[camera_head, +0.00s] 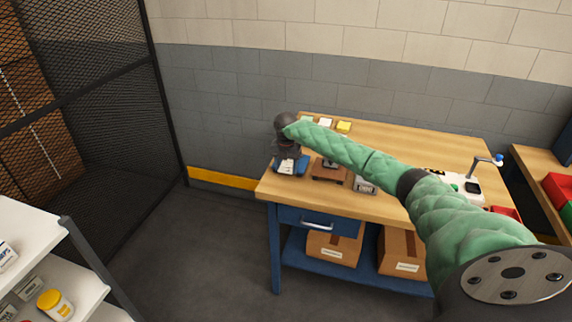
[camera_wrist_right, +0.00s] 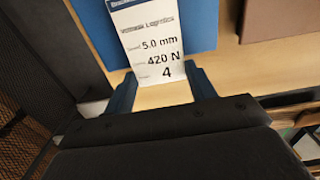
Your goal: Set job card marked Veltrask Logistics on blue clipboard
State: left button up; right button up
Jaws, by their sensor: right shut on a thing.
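The white job card (camera_wrist_right: 150,42) carries a blurred line that seems to end in "Logistics", with 5.0 mm, 420 N and 4 below. It also shows in the head view (camera_head: 286,168). My right gripper (camera_wrist_right: 163,84) is shut on its near end. The blue clipboard (camera_wrist_right: 200,28) lies behind and below the card, showing on both sides of it; in the head view it is at the bench's left end (camera_head: 302,165). The card overlaps the clipboard, but I cannot tell whether it touches it. My right gripper (camera_head: 287,152) is above the bench there. My left gripper is out of view.
A brown board (camera_head: 328,172) lies just right of the clipboard on the wooden bench (camera_head: 390,146). A small grey device (camera_head: 365,184) is further right. Small coloured stacks, including a yellow one (camera_head: 344,126), stand at the back edge. A white shelf (camera_head: 28,232) is at the left.

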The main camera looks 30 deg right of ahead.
jog(key=shift+f, duration=0.15)
jog(key=shift+f, duration=0.1)
jog(key=o, duration=1)
jog(key=shift+c, duration=0.2)
